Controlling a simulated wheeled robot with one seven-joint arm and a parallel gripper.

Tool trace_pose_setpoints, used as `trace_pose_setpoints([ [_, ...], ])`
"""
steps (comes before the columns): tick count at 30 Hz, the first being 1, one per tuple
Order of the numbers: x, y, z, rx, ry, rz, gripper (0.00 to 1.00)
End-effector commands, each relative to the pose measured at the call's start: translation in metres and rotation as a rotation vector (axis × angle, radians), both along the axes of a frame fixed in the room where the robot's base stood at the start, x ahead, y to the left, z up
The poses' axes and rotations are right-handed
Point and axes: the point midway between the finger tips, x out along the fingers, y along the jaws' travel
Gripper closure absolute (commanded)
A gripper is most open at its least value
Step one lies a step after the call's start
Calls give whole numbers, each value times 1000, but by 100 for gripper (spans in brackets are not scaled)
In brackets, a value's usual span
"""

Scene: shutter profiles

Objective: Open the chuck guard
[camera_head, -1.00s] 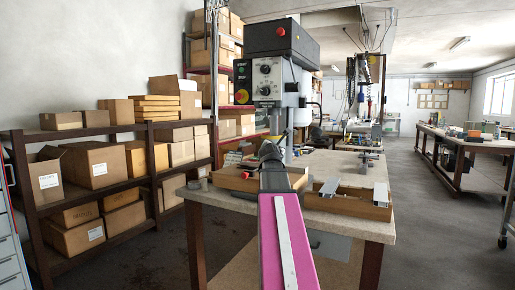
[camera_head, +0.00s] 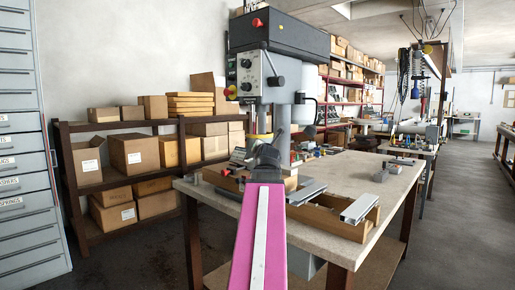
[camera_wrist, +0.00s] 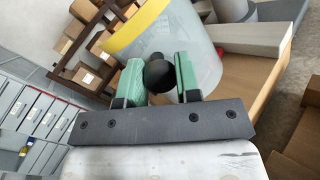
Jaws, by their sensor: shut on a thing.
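The drill press (camera_head: 280,75) stands on the workbench in the head view. Its chuck guard (camera_wrist: 206,66) fills the upper middle of the wrist view as a clear, greyish curved shield with a yellow band along its top. In the head view my pink arm hides the fingers and the knob.
The workbench (camera_head: 375,171) holds wooden boxes (camera_head: 335,217) with metal profiles close to the right of my arm. A shelf of cardboard boxes (camera_head: 133,152) and a grey drawer cabinet (camera_head: 25,160) stand at the left. The floor at the right is clear.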

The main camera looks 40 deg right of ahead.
Motion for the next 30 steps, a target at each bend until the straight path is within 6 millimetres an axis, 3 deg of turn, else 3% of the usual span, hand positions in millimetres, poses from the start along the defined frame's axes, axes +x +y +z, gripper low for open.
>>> trace_pose_setpoints([
  [14, -2, -2, -1, 3, 5, 2, 100],
  [15, -2, -2, -1, 3, 5, 2, 62],
  [17, -2, -2, -1, 3, 4, 1, 44],
  [26, -3, -1, 0, 1, 2, 1, 44],
  [30, -6, 9, -1, 0, 2, 3, 44],
])
